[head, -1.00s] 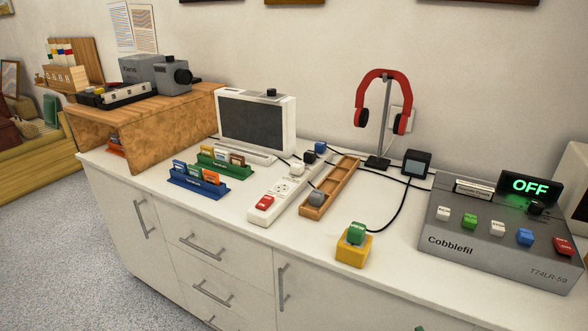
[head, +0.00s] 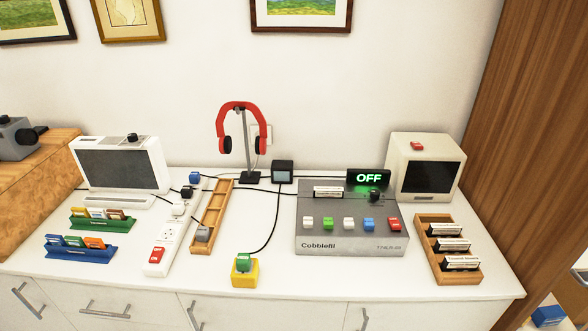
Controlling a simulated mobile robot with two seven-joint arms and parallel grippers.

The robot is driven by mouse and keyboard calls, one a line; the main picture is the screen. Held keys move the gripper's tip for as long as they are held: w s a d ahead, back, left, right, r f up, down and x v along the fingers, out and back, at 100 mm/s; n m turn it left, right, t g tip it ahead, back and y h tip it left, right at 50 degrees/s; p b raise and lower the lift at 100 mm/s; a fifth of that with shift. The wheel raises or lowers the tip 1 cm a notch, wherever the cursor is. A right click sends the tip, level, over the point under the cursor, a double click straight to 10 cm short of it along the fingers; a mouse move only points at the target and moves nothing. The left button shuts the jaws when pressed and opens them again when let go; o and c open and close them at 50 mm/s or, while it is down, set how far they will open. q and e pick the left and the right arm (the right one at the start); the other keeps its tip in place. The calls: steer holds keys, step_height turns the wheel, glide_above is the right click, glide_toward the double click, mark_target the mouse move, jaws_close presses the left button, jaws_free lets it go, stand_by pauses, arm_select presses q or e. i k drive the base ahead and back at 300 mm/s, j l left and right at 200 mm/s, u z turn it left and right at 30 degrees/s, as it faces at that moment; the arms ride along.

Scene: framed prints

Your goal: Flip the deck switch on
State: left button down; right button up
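The grey deck (head: 325,240), labelled Cobblefil, sits on the white counter right of centre. A black sign (head: 369,178) at its back right reads OFF in lit letters. A small black knob or switch (head: 374,195) is just below the sign; its position is too small to tell. A row of white, green, blue and red keys runs along the deck's front, with the red key (head: 394,223) at the right end. A labelled cassette (head: 328,191) sits in the deck's top. Neither of my grippers is in view.
Left of the deck are a yellow block with a green top (head: 244,270), a wooden tray (head: 208,225), a white power strip (head: 167,245) and red headphones (head: 241,112) on a stand. Right are a cassette rack (head: 425,240) and a small monitor (head: 426,165). Cables cross behind.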

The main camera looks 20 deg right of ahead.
mark_target(394, 223)
steer(key=k+l+z, duration=0.1)
steer(key=z, duration=1.15)
steer(key=k+l, duration=0.05)
